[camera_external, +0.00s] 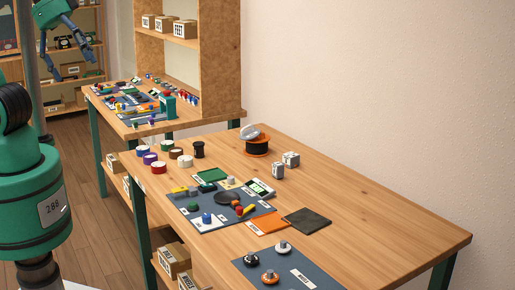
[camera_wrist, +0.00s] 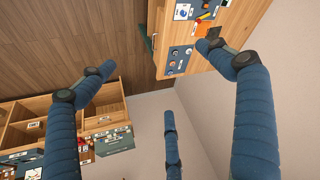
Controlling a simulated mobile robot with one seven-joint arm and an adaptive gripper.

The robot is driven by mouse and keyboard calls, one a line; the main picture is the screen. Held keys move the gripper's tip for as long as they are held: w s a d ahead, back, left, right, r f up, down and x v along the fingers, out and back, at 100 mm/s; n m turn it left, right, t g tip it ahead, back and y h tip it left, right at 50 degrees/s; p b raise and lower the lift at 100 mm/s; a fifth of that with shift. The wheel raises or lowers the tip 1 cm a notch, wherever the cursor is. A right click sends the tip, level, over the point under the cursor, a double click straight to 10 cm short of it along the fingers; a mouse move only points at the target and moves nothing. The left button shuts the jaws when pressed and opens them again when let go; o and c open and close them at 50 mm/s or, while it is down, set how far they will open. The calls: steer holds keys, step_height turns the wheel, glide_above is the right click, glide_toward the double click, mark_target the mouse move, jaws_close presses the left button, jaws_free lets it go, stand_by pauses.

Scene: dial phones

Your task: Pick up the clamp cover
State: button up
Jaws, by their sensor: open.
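I cannot tell for sure which piece is the clamp cover. My gripper (camera_wrist: 158,76) shows in the wrist view as three spread blue fingers with black joints. It is open and empty, well away from the tabletop parts. In that view the table is at the top right, with small parts on a blue mat (camera_wrist: 177,67).
A larger blue mat (camera_external: 181,204) holds several small parts. An orange pad (camera_external: 268,223) and a dark pad (camera_external: 307,221) lie beside it. Wire spools (camera_external: 158,167) and a black-and-orange reel (camera_external: 257,146) stand farther back. The table's right side is clear. A shelf unit (camera_wrist: 108,100) stands lower left.

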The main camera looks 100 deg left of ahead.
steer(key=w+a+r+n+g+y+p, duration=0.2)
steer(key=w+a+n+p, duration=0.2)
steer(key=w+a+n, duration=1.15)
steer(key=w+a+f+n+p, duration=0.1)
steer(key=w+a+f, duration=0.2)
steer(key=w+a, duration=0.55)
steer(key=w+a+f+n+p, duration=0.15)
steer(key=w+a+f, duration=0.35)
steer(key=a, duration=0.6)
steer(key=a+f+n, duration=0.3)
steer(key=a+f, duration=0.4)
steer(key=a, duration=0.3)
steer(key=s+a+f+n+g+p, duration=0.1)
steer(key=a+f+n, duration=0.3)
steer(key=a+f, duration=0.3)
steer(key=s+a+f+n+g+p, duration=0.1)
steer(key=a+f+n, duration=0.3)
steer(key=a, duration=0.9)
steer(key=x, duration=0.3)
steer(key=shift+s+f, duration=0.3)
steer(key=shift+f, duration=0.05)
steer(key=shift+f, duration=0.15)
glide_above(248, 135)
steer(key=shift+s+d+x, duration=0.2)
steer(key=shift+x, duration=1.1)
steer(key=shift+s+d+x, duration=0.15)
steer(key=shift+d+x, duration=0.1)
steer(key=shift+x, duration=1.05)
steer(key=shift+s+d+x, duration=0.2)
steer(key=shift+x, duration=1.1)
